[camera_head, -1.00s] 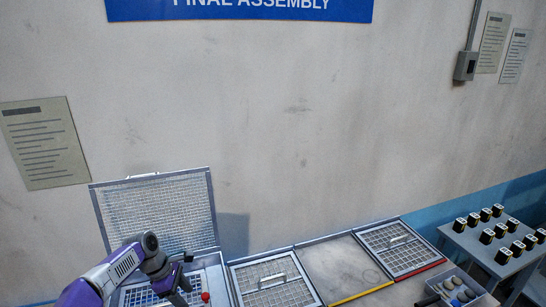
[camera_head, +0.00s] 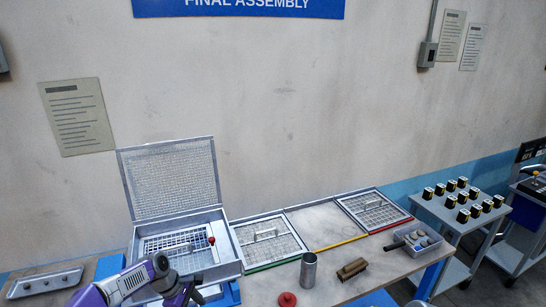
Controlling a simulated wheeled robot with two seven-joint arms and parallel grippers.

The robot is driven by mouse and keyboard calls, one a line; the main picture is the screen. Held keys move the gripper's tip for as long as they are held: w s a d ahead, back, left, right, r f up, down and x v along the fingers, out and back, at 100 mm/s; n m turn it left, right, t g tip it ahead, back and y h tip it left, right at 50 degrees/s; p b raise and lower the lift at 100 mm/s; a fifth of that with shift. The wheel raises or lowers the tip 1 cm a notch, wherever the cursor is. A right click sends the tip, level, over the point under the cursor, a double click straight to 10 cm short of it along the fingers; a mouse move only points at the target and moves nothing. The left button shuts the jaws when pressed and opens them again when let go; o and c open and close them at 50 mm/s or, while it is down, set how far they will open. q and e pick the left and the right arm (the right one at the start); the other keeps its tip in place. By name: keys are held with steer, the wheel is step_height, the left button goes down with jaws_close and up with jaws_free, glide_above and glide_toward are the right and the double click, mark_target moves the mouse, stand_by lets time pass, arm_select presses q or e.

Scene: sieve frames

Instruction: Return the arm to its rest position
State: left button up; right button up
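My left arm comes in from the lower left, purple and white with a dark wrist. My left gripper (camera_head: 184,293) is dark and small, at the bottom of the picture, in front of the open box. Its fingers are partly cut off, so I cannot tell whether it is open or shut. No held object shows. My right arm and gripper are not in view. The grey box (camera_head: 231,270) has its mesh lid (camera_head: 172,182) raised against the wall and a grid inside. A red knob (camera_head: 211,241) stands at its right inside part.
Framed mesh panels (camera_head: 268,241) and (camera_head: 372,210) lie on the bench. A metal cylinder (camera_head: 308,271), a brush (camera_head: 352,269), a red round piece (camera_head: 287,299) and a grey bin (camera_head: 420,250) stand to the right. A tray (camera_head: 45,283) lies at left. A cart (camera_head: 455,225) holds several black pieces.

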arm_select(q)
steer(key=s+d+f+m+b, duration=0.2)
steer(key=s+d+f+m, duration=0.3)
steer(key=f, duration=0.4)
steer(key=s+d+f+m+b, duration=0.25)
steer(key=s+d+f, duration=0.35)
steer(key=f, duration=0.4)
steer(key=s+d+f+m+b, duration=0.1)
steer(key=s+f+m+b, duration=0.1)
steer(key=s, duration=0.6)
steer(key=s+d+f+m+b, duration=0.1)
steer(key=s+f+m+b, duration=0.1)
steer(key=s+f+m, duration=0.2)
steer(key=s+f, duration=0.3)
steer(key=s, duration=0.2)
steer(key=shift+s+d+f+y, duration=0.15)
steer(key=shift+d+f+y, duration=0.15)
steer(key=shift+d, duration=0.1)
